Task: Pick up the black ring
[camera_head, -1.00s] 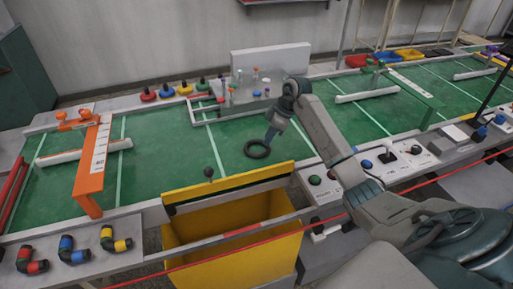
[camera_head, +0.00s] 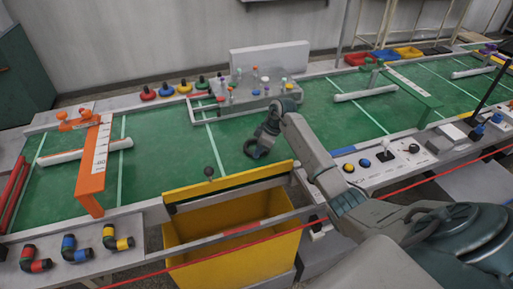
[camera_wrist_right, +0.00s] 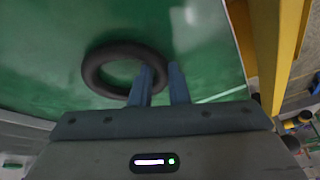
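The black ring (camera_wrist_right: 92,72) lies flat on the green table surface. In the head view the ring (camera_head: 250,152) is partly hidden by my right gripper (camera_head: 264,146), which has come down at it from the right. In the right wrist view my right gripper (camera_wrist_right: 161,80) is open. One finger overlaps the ring's near right part and the other is just outside its right edge, with part of the rim between them. I cannot tell whether the fingers touch the ring. My left gripper is not in view.
A grey tray with small coloured bottles (camera_head: 222,110) stands behind the ring. A yellow bin (camera_head: 235,245) is in front, below the table edge. An orange bridge (camera_head: 90,178) stands at left, a green one (camera_head: 415,88) at right. Green table left of the ring is clear.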

